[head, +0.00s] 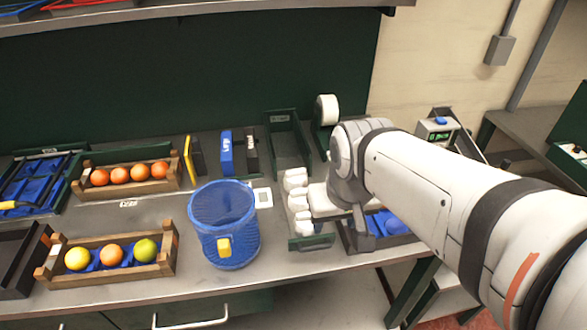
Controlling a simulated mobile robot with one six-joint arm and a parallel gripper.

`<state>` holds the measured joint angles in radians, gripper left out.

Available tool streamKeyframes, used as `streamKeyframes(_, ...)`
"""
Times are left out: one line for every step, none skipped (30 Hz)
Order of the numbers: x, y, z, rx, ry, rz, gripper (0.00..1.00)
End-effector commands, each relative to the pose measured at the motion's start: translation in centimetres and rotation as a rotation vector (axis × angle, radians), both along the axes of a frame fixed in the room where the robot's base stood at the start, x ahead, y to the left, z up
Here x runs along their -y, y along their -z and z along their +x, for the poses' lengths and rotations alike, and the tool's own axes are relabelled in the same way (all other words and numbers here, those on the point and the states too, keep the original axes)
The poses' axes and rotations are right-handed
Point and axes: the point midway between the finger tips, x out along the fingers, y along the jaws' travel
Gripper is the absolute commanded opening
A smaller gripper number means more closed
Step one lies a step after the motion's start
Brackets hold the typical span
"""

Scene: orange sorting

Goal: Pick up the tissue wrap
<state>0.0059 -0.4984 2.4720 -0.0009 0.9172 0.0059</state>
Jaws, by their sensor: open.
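Several white rounded bundles, which look like the tissue wrap (297,202), sit in a row in a narrow green tray (311,242) at the middle right of the bench. My gripper (357,222) is at the end of my arm, low over the bench just right of these bundles. It is open, and I see nothing held in it. My arm comes in from the right and hides part of the gripper and of the bench behind it. Whether the gripper touches the tray cannot be told.
A blue mesh basket (223,230) stands left of the tray. Wooden crates of fruit (160,263) (75,190) are further left. A bin with blue contents (411,238) lies right of the gripper. A white roll (327,110) stands behind.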

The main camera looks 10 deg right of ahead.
Motion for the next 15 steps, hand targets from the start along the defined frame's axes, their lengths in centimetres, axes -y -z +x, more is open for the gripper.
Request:
streamKeyframes(0.0, 1.2, 0.9, -0.019, 0.007, 0.002, 0.54)
streamKeyframes(-1.1, 1.7, 1.6, -0.031, 0.018, 0.003, 0.56)
streamKeyframes(-1.5, 2.3, 2.6, -0.052, 0.029, 0.005, 0.59)
streamKeyframes(-1.6, 2.9, 3.4, -0.068, 0.036, 0.006, 0.62)
streamKeyframes(-1.6, 3.5, 4.3, -0.086, 0.044, 0.008, 0.64)
streamKeyframes(-1.6, 4.2, 5.5, -0.108, 0.055, 0.01, 0.67)
streamKeyframes(-1.6, 4.7, 6.4, -0.124, 0.064, 0.012, 0.7)
streamKeyframes(-1.6, 5.2, 7.2, -0.141, 0.072, 0.013, 0.72)
streamKeyframes(-1.6, 5.9, 8.3, -0.161, 0.082, 0.015, 0.76)
streamKeyframes(-1.6, 6.3, 9.1, -0.176, 0.09, 0.015, 0.78)
streamKeyframes(-1.6, 6.8, 9.8, -0.189, 0.097, 0.016, 0.81)
streamKeyframes(-1.6, 7.3, 10.6, -0.205, 0.105, 0.017, 0.84)
streamKeyframes(-1.6, 7.6, 11.2, -0.216, 0.112, 0.018, 0.86)
streamKeyframes(-1.5, 7.9, 11.6, -0.224, 0.116, 0.018, 0.89)
streamKeyframes(-1.5, 8.1, 12.1, -0.234, 0.121, 0.018, 0.89)
